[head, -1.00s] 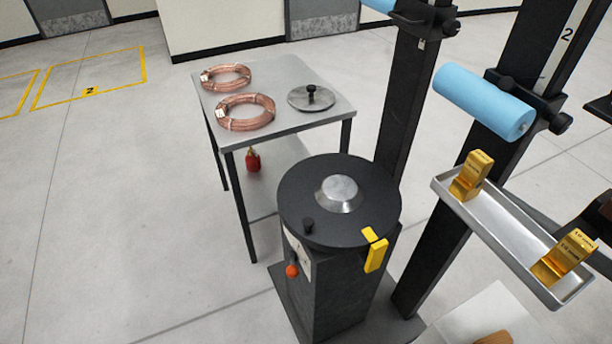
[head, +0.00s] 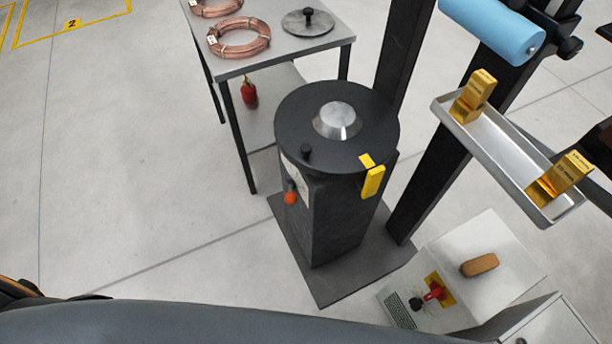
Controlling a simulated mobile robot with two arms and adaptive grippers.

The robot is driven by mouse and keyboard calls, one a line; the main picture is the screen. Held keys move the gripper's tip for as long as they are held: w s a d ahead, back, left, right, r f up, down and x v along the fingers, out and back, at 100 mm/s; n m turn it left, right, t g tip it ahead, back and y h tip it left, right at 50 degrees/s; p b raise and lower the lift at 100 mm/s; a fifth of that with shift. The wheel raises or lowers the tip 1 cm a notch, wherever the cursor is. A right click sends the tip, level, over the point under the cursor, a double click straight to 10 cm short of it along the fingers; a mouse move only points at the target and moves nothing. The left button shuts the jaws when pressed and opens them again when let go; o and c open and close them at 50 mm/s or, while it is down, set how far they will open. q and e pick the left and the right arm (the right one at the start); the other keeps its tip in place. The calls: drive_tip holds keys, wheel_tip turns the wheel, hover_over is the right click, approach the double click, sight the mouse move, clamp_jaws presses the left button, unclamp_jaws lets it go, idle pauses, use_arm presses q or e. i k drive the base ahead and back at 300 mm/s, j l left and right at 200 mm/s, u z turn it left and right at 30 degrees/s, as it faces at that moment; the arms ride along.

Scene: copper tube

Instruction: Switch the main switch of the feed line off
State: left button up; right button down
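A red switch handle (head: 433,292) sits on a yellow plate (head: 441,286) on a light grey cabinet (head: 470,250) at the lower right of the head view. This appears to be the main switch; its marked position is too small to read. A dark knob-like part (head: 416,305) lies beside it, near a grille (head: 396,311). Neither of my grippers can be made out in view.
A black pedestal with a round plate (head: 290,110) and an orange-knobbed lever (head: 291,198) stands left of the cabinet. A wooden-coloured block (head: 480,265) lies on the cabinet. A metal tray (head: 510,150) overhangs at right. A table (head: 290,52) holds copper coils (head: 240,38). Floor at left is clear.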

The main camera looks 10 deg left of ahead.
sight(437, 292)
drive_tip(key=k+l+z, duration=0.2)
drive_tip(key=z, duration=0.25)
drive_tip(key=k+l+z, duration=0.2)
drive_tip(key=z, duration=0.2)
